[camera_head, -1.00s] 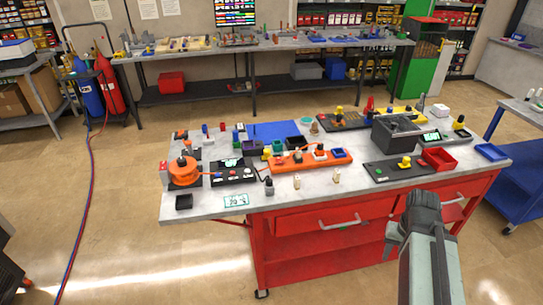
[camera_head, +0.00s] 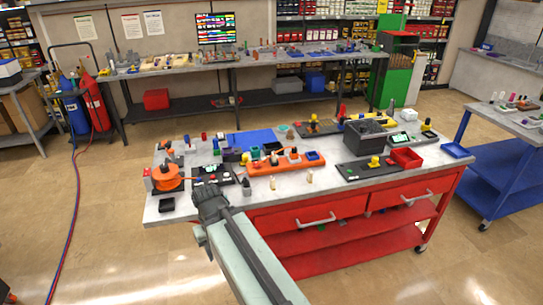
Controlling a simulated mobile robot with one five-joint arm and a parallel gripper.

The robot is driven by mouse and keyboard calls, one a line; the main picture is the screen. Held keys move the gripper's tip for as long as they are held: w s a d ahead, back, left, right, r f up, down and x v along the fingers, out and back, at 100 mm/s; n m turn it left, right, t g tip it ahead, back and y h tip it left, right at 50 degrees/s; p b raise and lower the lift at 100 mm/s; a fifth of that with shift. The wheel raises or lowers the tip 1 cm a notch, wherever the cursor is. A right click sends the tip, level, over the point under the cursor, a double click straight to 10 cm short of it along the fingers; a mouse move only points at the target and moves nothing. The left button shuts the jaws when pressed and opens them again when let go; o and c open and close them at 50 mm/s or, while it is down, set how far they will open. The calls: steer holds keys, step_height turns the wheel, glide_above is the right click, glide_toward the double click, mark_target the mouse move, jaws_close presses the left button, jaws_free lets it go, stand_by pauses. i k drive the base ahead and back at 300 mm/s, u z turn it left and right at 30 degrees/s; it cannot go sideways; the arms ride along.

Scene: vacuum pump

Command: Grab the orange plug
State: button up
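No single item can be made out clearly as the orange plug. Orange items on the red bench (camera_head: 350,215) are a round orange unit (camera_head: 167,178) at its left end, a small orange piece (camera_head: 166,145) behind that, and a long orange strip (camera_head: 290,164) with a black plug-like piece in it. My gripper (camera_head: 208,192) is at the bench's front edge, right of the round orange unit, and covers part of the dark control box (camera_head: 213,173). Its fingers are too small and dark to read, and I see nothing held in it.
A small black box (camera_head: 167,205) stands at the front left corner. Two small pale pieces (camera_head: 272,183) stand near the front edge. A blue cart (camera_head: 497,160) stands farther right.

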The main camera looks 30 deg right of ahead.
mark_target(294, 155)
steer(key=u, duration=0.1)
steer(key=i, duration=1)
steer(key=z, duration=0.05)
